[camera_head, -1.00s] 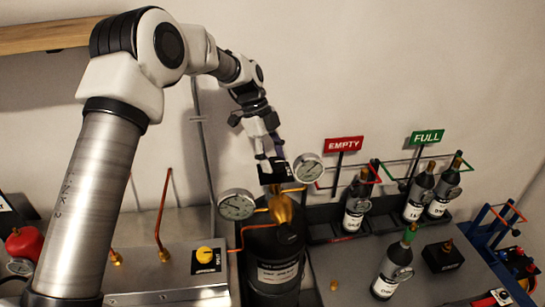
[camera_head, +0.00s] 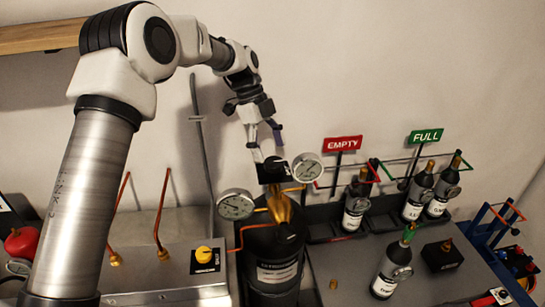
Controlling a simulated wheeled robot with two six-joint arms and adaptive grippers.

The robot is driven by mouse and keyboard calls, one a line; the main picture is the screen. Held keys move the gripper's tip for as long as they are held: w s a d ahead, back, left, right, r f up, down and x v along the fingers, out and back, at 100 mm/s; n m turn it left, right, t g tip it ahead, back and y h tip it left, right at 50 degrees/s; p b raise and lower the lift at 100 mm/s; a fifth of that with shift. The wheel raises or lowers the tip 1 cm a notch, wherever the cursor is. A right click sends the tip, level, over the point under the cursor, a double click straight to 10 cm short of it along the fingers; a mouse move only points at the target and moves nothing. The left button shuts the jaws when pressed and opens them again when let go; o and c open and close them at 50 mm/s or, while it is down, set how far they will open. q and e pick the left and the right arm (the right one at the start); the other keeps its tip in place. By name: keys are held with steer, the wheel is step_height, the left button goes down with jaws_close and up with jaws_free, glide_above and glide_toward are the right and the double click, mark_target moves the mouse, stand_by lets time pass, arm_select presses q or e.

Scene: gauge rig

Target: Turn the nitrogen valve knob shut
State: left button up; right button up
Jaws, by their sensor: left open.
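A brass regulator (camera_head: 279,207) stands on top of a black cylinder (camera_head: 272,243). A dark, knob-like part (camera_head: 271,170) sits at the regulator's top, between two round gauges. My left gripper (camera_head: 268,150) is open just above this part, one finger on its left and one on its upper right. I cannot tell if a finger touches it. A yellow knob (camera_head: 204,253) sits on the grey bench to the left, with a small dark label too blurred to read. I cannot tell from labels which knob is the nitrogen valve. My right gripper is not in view.
The left gauge (camera_head: 236,204) and right gauge (camera_head: 308,167) flank the gripper closely. Copper pipes (camera_head: 163,215) rise from the left bench. Several small bottles stand right, under EMPTY (camera_head: 343,143) and FULL (camera_head: 426,136) signs.

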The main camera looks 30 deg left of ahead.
arm_select(q)
steer(key=v, duration=0.8)
steer(key=shift+r, duration=0.45)
steer(key=shift+f, duration=0.1)
